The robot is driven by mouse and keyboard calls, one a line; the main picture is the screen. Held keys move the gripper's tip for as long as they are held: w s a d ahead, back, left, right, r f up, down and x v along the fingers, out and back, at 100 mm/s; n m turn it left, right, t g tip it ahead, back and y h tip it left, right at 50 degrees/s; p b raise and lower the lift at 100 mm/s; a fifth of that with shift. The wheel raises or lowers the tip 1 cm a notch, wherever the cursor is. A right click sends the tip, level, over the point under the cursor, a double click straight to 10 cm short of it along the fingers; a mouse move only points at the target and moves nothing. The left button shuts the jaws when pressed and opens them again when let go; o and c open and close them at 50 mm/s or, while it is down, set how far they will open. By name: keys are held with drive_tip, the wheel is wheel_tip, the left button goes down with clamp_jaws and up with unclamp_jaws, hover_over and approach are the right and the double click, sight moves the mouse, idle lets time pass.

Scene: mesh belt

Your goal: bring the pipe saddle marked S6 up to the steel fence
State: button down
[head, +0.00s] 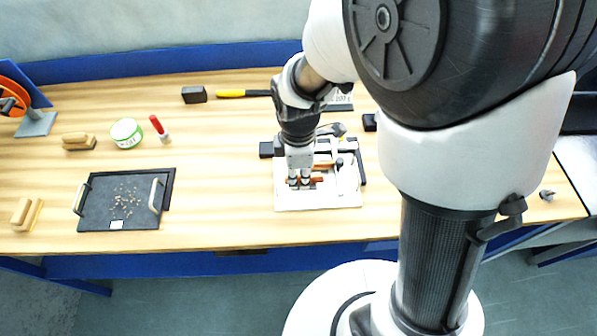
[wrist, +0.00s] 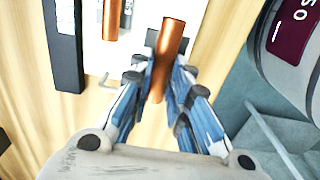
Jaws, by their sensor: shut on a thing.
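My gripper (head: 300,183) reaches down over a white board (head: 290,203) on the workbench. In the wrist view, its blue-grey fingers (wrist: 163,70) are closed around a copper-coloured round piece (wrist: 172,32). This piece slants up between the fingertips, and its lower part is hidden between them. A second copper-coloured piece (wrist: 111,18) stands apart to the left. I cannot read an S6 mark on either piece, so I cannot tell which is the saddle. A dark straight bar (wrist: 66,70) runs along the board's edge in the wrist view; I cannot tell whether it is the steel fence.
A dark tray (head: 100,210) with handles and small bits lies on the left. A yellow-handled hammer (head: 235,93) lies behind. The bench between tray and board is clear.

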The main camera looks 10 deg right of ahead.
sight(315, 192)
drive_tip(key=shift+f+b, duration=2)
drive_tip(key=shift+f, duration=0.75)
drive_tip(key=shift+s+d, duration=0.1)
drive_tip(key=shift+d, duration=2)
drive_tip(key=c, duration=1.4)
unclamp_jaws()
drive_tip(key=shift+c, duration=0.2)
